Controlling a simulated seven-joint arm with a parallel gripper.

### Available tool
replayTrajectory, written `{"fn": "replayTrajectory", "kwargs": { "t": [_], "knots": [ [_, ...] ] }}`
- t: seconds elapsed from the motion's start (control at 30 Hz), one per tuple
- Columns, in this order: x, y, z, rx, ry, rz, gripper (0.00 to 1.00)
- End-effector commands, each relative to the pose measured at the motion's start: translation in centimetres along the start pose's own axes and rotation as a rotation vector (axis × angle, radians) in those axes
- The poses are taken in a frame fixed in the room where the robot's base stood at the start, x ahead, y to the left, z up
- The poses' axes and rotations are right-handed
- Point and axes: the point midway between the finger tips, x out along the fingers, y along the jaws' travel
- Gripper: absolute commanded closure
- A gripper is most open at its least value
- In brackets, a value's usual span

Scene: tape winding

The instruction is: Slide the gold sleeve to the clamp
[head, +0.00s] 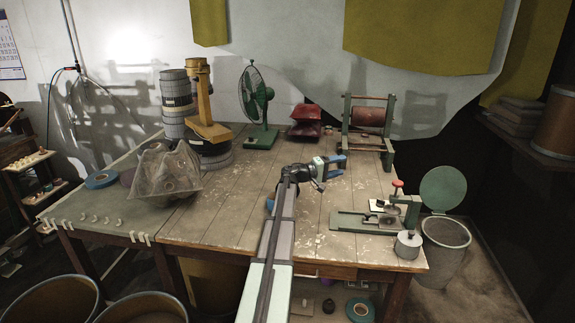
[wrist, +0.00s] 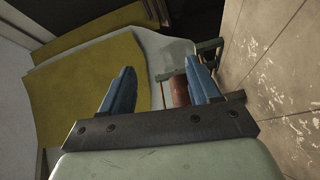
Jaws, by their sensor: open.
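My gripper (head: 338,165) is open and empty above the middle right of the table, its blue fingers pointing right. In the wrist view my gripper (wrist: 158,68) shows nothing between its fingers at close range. A green-based device with a red knob (head: 397,184), which may be the clamp, stands at the table's right front, to the right of and nearer than my gripper. I cannot make out a gold sleeve for certain in either view. A green frame holds a reddish-brown roller (head: 369,116) behind my gripper; the roller also shows in the wrist view (wrist: 180,91), beyond the fingers.
A yellow stand (head: 205,100) and grey stacked rolls (head: 174,104) stand at the back left, with a crumpled translucent bag (head: 166,171) before them. A green fan (head: 257,95) and red object (head: 305,121) are at the back. A grey weight (head: 408,244) sits front right. The middle of the table is clear.

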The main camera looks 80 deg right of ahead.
Motion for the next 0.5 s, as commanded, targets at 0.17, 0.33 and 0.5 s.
{"fn": "replayTrajectory", "kwargs": {
  "t": [0.17, 0.33, 0.5],
  "knots": [
    [0.6, 1.7, -5.0, 0.128, -0.022, -0.127, 0.21],
    [0.4, 1.7, -8.2, 0.246, -0.081, -0.295, 0.04],
    [-0.5, 0.9, -10.9, 0.343, -0.151, -0.479, 0.00]
  ]
}}
